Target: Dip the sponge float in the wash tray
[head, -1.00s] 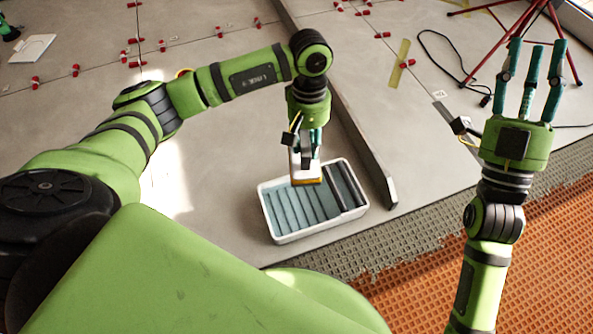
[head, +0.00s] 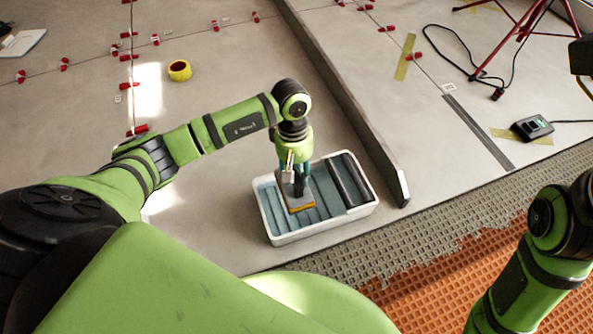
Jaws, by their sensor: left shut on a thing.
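The wash tray (head: 275,240) is a white rectangular tub on the grey tiles, with a ribbed blue-grey inside and dark rollers at its right end. My left gripper (head: 294,180) points down over the tray's left half and is shut on the sponge float (head: 299,203). The float has a grey body with a yellow-orange edge along its lower side. It is at or just above the ribbed part; I cannot tell whether it touches the ribs or water. The fingers partly hide the float.
A long straightedge bar (head: 345,105) lies just right of the tray. A yellow tape roll (head: 179,70) and several red clips lie on the tiles behind. A black device (head: 532,127) with a cable and a red tripod (head: 511,38) stand at the right. Orange matting (head: 440,275) is in front.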

